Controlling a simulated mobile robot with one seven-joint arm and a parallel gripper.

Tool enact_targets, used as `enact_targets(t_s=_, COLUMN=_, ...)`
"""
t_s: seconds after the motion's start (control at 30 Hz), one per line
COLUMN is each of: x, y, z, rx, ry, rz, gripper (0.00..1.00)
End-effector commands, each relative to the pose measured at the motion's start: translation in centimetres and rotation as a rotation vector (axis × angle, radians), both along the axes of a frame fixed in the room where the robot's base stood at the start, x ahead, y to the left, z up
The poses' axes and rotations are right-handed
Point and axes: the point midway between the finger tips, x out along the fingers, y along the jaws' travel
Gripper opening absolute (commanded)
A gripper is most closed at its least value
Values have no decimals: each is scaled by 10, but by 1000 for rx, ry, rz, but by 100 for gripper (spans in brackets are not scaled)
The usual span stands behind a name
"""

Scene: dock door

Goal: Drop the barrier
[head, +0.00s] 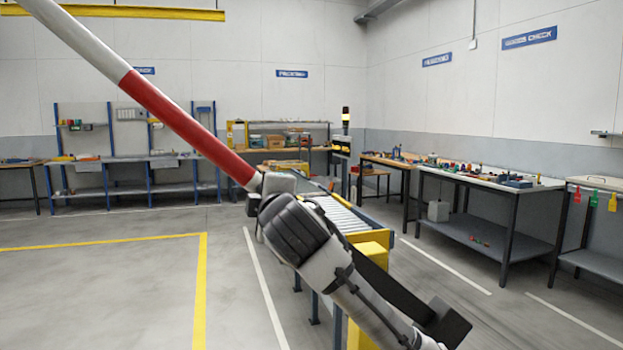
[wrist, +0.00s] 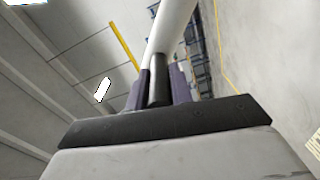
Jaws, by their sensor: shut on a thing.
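The barrier (head: 165,100) is a long pole with white and red bands. In the head view it slopes from the upper left down to the right, its low end at my gripper (head: 268,188). In the wrist view a pale length of the barrier (wrist: 172,32) runs up and away from the jaws. My gripper (wrist: 158,88) is shut there, its two purplish fingers on either side of a dark upright piece that appears to be on the barrier. My wrist hides much of the contact in the head view.
A roller conveyor (head: 335,212) with a yellow end post (head: 368,255) stands behind my arm. Workbenches (head: 490,180) line the right and another bench (head: 150,158) stands at the back left. Open floor (head: 100,285) with yellow lines lies to the left.

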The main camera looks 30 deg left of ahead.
Motion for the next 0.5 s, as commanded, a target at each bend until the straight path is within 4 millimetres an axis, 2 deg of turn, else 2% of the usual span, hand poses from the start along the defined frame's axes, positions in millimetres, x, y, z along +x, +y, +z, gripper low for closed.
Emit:
enact_targets(t_s=0.03, x=-10, y=7, z=-20, rx=-22, ry=-44, rz=0, gripper=0)
enact_targets(t_s=0.17, x=-34, y=26, z=-61, rx=-96, ry=-142, rz=-2, gripper=0)
enact_targets(t_s=0.3, x=-56, y=43, z=-111, rx=-178, ry=-246, rz=-1, gripper=0)
enact_targets(t_s=0.5, x=-75, y=58, z=-179, rx=-284, ry=-382, rz=-3, gripper=0)
